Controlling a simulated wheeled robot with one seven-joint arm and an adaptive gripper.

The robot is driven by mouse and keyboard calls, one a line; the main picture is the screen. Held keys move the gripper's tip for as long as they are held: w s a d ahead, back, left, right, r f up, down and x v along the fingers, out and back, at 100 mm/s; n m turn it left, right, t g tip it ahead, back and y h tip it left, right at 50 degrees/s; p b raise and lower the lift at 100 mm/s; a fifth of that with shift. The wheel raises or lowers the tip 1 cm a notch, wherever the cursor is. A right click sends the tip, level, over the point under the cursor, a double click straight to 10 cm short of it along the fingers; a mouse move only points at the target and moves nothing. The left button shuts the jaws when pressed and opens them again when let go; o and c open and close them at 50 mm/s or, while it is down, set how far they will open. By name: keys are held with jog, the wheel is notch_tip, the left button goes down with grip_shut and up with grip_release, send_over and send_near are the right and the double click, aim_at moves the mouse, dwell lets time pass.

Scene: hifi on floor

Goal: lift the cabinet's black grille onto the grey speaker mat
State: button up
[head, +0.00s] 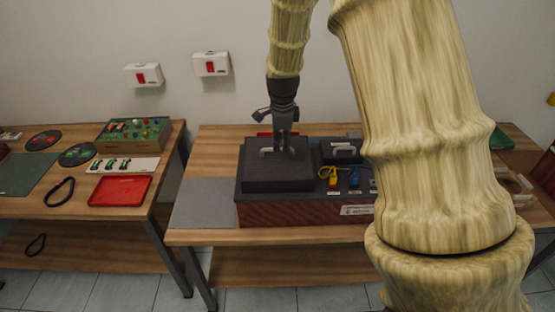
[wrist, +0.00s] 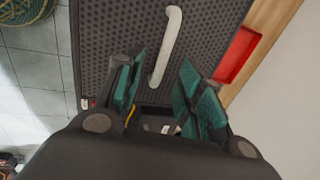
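The black grille (head: 262,179) lies flat on top of the cabinet (head: 290,213), at its left part. A white handle (head: 267,151) stands on the grille. In the wrist view the perforated grille (wrist: 115,25) fills the top middle and its pale handle (wrist: 170,40) runs up from between my fingertips. My gripper (head: 288,150) points down at the grille. Its teal-padded fingers are apart in the wrist view (wrist: 163,80), with the handle's near end between them; contact cannot be told. The grey speaker mat (head: 205,205) lies bare on the table, left of the cabinet.
A second black panel with a handle (head: 343,150) and yellow and blue connectors (head: 328,175) are on the cabinet's right part. A red tray (wrist: 237,56) lies behind the cabinet. A left table holds another red tray (head: 120,190) and several parts. My arm hides the right side.

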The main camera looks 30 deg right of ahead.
aim_at(277, 158)
jog(key=f, duration=0.1)
jog(key=w+f+p, duration=0.1)
jog(key=shift+f, duration=0.35)
jog(key=shift+w+d+f+p, duration=0.1)
jog(key=shift+f+p, duration=0.2)
jog(key=shift+f, duration=0.5)
jog(key=shift+c, duration=0.2)
grip_shut()
